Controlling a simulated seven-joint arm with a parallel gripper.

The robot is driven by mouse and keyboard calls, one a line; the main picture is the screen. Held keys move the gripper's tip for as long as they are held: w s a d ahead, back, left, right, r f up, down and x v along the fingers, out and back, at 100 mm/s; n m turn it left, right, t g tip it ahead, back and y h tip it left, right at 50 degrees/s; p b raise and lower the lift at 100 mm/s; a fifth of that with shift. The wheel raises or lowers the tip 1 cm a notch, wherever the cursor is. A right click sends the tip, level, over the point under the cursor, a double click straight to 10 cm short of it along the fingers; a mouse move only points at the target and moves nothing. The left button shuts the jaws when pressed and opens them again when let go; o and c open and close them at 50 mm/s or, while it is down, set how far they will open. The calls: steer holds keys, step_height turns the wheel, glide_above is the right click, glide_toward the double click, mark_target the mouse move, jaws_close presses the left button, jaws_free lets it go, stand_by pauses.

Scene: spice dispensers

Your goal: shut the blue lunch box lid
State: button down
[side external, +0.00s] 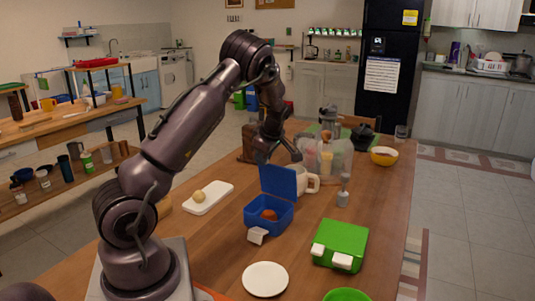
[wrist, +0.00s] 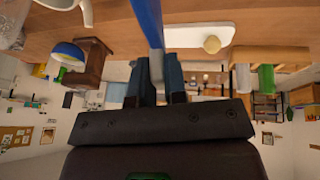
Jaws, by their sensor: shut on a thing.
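The blue lunch box (side external: 284,221) stands on the wooden table with a round orange-brown item (side external: 269,214) inside. Its blue lid (side external: 278,181) stands up, roughly vertical, at the far side of the box. A white latch (side external: 257,236) hangs at the box's front. My gripper (side external: 280,158) is at the lid's top edge. In the wrist view the lid (wrist: 148,18) is seen edge-on, running between the fingertips (wrist: 156,68), which are shut on it. The box interior is out of the wrist view.
A green lunch box (side external: 343,238) with white latches sits to the right. A white mug (side external: 311,182) stands close behind the lid. A white board (side external: 208,199) with a round item lies left, a white plate (side external: 265,280) in front.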

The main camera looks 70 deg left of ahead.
steer(key=shift+s+d+f+n+t+y, duration=0.2)
steer(key=shift+s+d+f+t+y, duration=0.4)
steer(key=shift+s+d+f, duration=1.15)
steer(key=shift+s+d+f+n+t+y, duration=0.2)
steer(key=shift+s+d+f+t+y, duration=0.4)
steer(key=shift+s+d+f, duration=1.1)
steer(key=shift+s+d+f+n+t+y, duration=0.2)
steer(key=shift+s+d+f+t+y, duration=0.7)
steer(key=shift+f, duration=1.6)
steer(key=shift+s+a+f+g+h, duration=0.1)
steer(key=shift+s+a+g+h, duration=0.15)
steer(key=shift+a+g+h, duration=0.05)
steer(key=c, duration=1.2)
jaws_free()
steer(key=shift+a, duration=0.1)
steer(key=shift+o, duration=0.2)
steer(key=v, duration=0.7)
steer(key=shift+r, duration=0.25)
